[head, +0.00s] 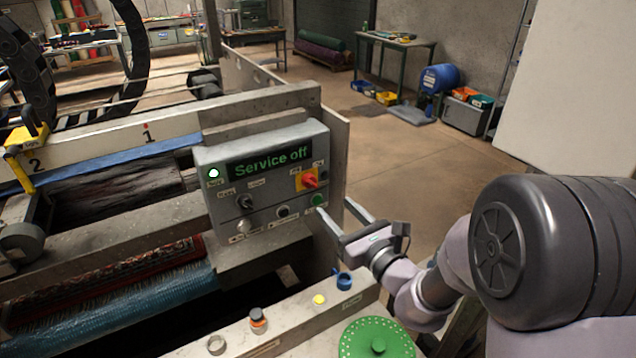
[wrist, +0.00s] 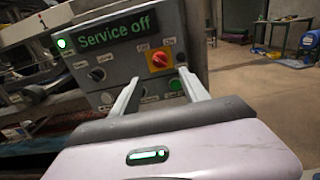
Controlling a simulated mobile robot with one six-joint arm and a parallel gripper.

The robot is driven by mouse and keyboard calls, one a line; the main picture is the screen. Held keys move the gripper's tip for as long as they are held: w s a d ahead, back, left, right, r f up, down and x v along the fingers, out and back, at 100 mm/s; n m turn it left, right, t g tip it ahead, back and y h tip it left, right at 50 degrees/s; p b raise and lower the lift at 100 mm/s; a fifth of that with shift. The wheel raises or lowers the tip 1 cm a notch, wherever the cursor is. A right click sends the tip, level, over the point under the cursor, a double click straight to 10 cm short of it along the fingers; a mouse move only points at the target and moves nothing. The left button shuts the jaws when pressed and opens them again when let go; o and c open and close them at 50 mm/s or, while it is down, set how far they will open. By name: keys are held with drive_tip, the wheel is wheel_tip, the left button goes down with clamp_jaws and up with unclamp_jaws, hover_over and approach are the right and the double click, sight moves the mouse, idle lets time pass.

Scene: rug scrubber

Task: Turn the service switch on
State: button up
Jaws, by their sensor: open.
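A grey control panel (head: 262,215) carries a green-on-dark display (head: 271,160) reading "Service off". It also shows in the wrist view (wrist: 122,65). A red rotary switch on a yellow plate (head: 309,180) sits at the panel's right side; it also shows in the wrist view (wrist: 159,60). A black selector knob (head: 244,201) is left of it, with other knobs below. My gripper (head: 336,211) is open and empty. Its fingers (wrist: 158,80) point at the panel, just below the red switch in the wrist view.
A lit white-green lamp (head: 213,173) is at the panel's upper left. A ledge in front bears a green disc (head: 378,338), a blue cup-like part (head: 343,280) and several buttons. A brush roller (head: 120,300) and rug lie left. Open floor (head: 410,150) is behind right.

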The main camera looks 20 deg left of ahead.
sight(313, 186)
drive_tip(key=x, duration=1)
drive_tip(key=shift+w+a, duration=0.1)
drive_tip(key=shift+a, duration=0.05)
clamp_jaws()
